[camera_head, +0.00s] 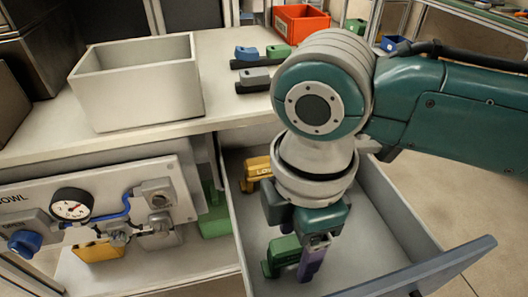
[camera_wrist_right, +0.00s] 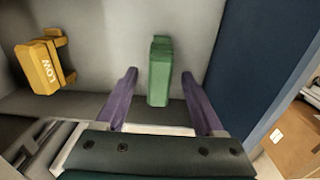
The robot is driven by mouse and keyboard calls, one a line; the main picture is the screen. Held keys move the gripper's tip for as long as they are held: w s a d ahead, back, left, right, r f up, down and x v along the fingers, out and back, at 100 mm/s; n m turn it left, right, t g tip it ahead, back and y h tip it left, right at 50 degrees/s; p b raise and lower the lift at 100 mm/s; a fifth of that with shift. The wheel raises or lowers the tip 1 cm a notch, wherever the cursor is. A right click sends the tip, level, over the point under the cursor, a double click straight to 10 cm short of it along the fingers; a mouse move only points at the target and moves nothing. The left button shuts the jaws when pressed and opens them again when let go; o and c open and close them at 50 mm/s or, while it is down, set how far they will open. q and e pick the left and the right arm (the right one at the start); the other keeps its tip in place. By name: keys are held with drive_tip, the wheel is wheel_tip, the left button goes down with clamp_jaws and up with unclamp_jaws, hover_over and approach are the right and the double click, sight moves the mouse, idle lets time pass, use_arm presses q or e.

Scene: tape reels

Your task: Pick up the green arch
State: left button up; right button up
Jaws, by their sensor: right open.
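The green arch (camera_head: 283,251) lies in the open drawer, partly hidden behind my right gripper in the head view. In the right wrist view the green arch (camera_wrist_right: 160,72) shows between the two purple fingers, with a gap on either side. My right gripper (camera_wrist_right: 159,76) is open, points down into the drawer and holds nothing. In the head view only part of its fingers (camera_head: 312,262) shows, right beside the green arch. I cannot tell how far above the arch the fingertips are. My left gripper is not in view.
A yellow piece marked LOW (camera_wrist_right: 42,68) lies in the drawer left of the green arch. The drawer walls (camera_head: 408,215) surround the gripper. A grey open bin (camera_head: 140,95) and several small blocks stand on the worktop. A gauge panel (camera_head: 100,215) is at the left.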

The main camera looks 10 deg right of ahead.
drive_tip(key=shift+f, duration=0.1)
clamp_jaws()
idle(0.5)
